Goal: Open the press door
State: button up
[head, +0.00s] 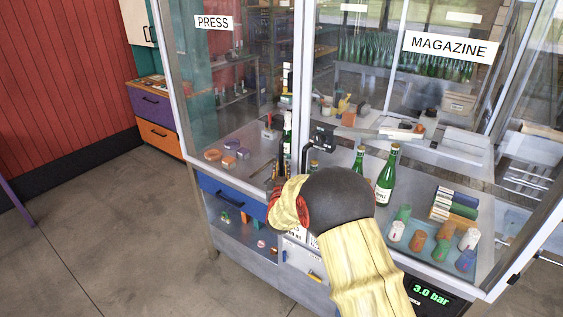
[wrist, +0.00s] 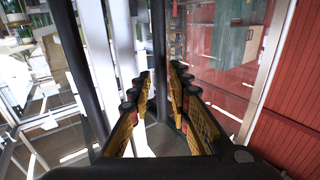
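The press door is the clear panel (head: 222,85) under the PRESS sign (head: 213,22), at the left of the cabinet; it looks closed in its frame. A black bar handle (head: 306,155) shows at the pale post right of that panel. My gripper is mostly hidden behind my dark wrist in the head view, with its fingers (head: 276,184) low in front of the cabinet. In the wrist view my gripper (wrist: 160,92) is open, its fingers apart. A dark upright bar (wrist: 159,50) lines up with the gap between them; I cannot tell whether they touch it.
The magazine panel, with its MAGAZINE sign (head: 450,46), is at right. Green bottles (head: 387,175) and coloured caps (head: 418,240) stand inside. A blue drawer (head: 232,197) is below the press side. An orange drawer unit (head: 158,138) stands behind left. The floor (head: 110,215) at left is clear.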

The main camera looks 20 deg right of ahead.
aim_at(281, 162)
jog(key=shift+x, duration=2)
jog(key=c, duration=0.4)
jog(key=shift+a, duration=0.1)
grip_shut()
